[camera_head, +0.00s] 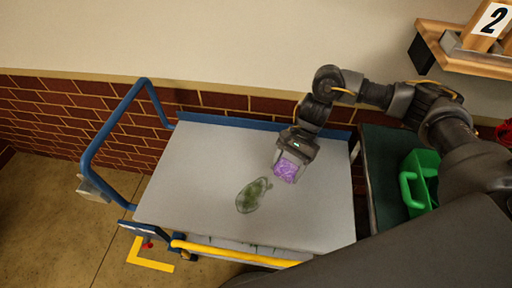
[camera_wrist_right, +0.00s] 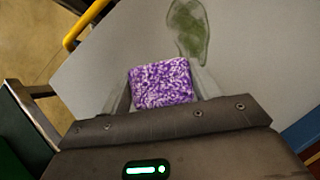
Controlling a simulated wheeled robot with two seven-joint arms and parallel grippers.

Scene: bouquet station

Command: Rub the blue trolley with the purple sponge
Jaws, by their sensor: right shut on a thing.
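The blue trolley (camera_head: 205,160) has a pale grey top and a blue push handle on its left. A green smeared stain (camera_head: 252,195) lies on its top near the middle; it also shows in the right wrist view (camera_wrist_right: 188,30). My right gripper (camera_head: 287,165) is shut on the purple sponge (camera_head: 286,171), right of and slightly behind the stain. The sponge shows between the fingers in the right wrist view (camera_wrist_right: 161,84). I cannot tell whether it touches the trolley top. My left gripper is not in view.
A dark green surface (camera_head: 382,168) with a green caddy (camera_head: 420,180) stands right of the trolley. A wooden shelf (camera_head: 470,55) with a number 2 sign hangs at upper right. A brick wall (camera_head: 60,115) runs behind. The rest of the trolley top is clear.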

